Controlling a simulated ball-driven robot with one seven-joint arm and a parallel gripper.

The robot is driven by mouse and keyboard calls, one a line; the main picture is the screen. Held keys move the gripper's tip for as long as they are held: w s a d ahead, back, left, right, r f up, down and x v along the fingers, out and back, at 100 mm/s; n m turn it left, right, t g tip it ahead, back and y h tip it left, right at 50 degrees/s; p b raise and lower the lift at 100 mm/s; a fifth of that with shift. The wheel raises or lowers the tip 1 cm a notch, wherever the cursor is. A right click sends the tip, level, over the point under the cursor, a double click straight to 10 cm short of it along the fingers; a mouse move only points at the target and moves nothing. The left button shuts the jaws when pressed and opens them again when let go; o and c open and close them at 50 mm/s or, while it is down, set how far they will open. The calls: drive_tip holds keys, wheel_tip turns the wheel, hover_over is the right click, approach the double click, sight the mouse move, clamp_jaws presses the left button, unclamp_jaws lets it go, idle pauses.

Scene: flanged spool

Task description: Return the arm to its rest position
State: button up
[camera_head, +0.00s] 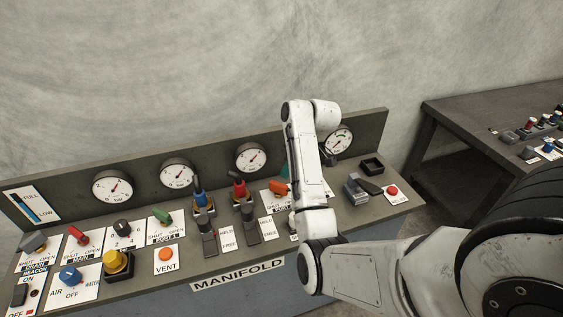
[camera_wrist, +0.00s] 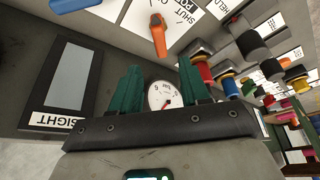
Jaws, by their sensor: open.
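My gripper (camera_wrist: 160,85) shows in the wrist view as two green fingers standing well apart, with nothing held between them. In the head view my white arm reaches over the manifold panel (camera_head: 237,284) and hides most of the gripper; a small teal bit shows beside the arm. In the wrist view an orange handle (camera_wrist: 158,35) is beyond the fingers, apart from them. A round gauge (camera_wrist: 162,96) shows between the fingers, and a framed sight window (camera_wrist: 70,85) lies to their left.
A second dark table (camera_head: 480,112) with controls stands at the right. Space above the panel's left half is clear.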

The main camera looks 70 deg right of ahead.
idle(0.3)
drive_tip(key=shift+g, duration=0.8)
drive_tip(key=a+f, duration=0.2)
drive_tip(key=a, duration=0.1)
drive_tip(key=a+f+b, duration=0.1)
drive_tip(key=a+f, duration=0.1)
drive_tip(key=a, duration=0.2)
drive_tip(key=a+f, duration=0.3)
drive_tip(key=shift+s+a+f, duration=0.1)
drive_tip(key=shift+s+a, duration=0.05)
drive_tip(key=shift+a, duration=0.2)
drive_tip(key=shift+g, duration=0.4)
drive_tip(key=a+f, duration=0.1)
drive_tip(key=a, duration=0.1)
drive_tip(key=s+a+f, duration=0.1)
drive_tip(key=a, duration=0.2)
drive_tip(key=s+a+f+b, duration=0.1)
drive_tip(key=a, duration=0.2)
drive_tip(key=shift+f, duration=0.3)
drive_tip(key=s+a+f+b, duration=0.1)
drive_tip(key=s+a+f, duration=0.1)
drive_tip(key=s+a, duration=0.3)
drive_tip(key=s+a+f+g+b, duration=0.1)
drive_tip(key=s+a, duration=0.5)
drive_tip(key=a, duration=0.5)
drive_tip(key=shift+a+f, duration=0.2)
drive_tip(key=shift+f, duration=0.2)
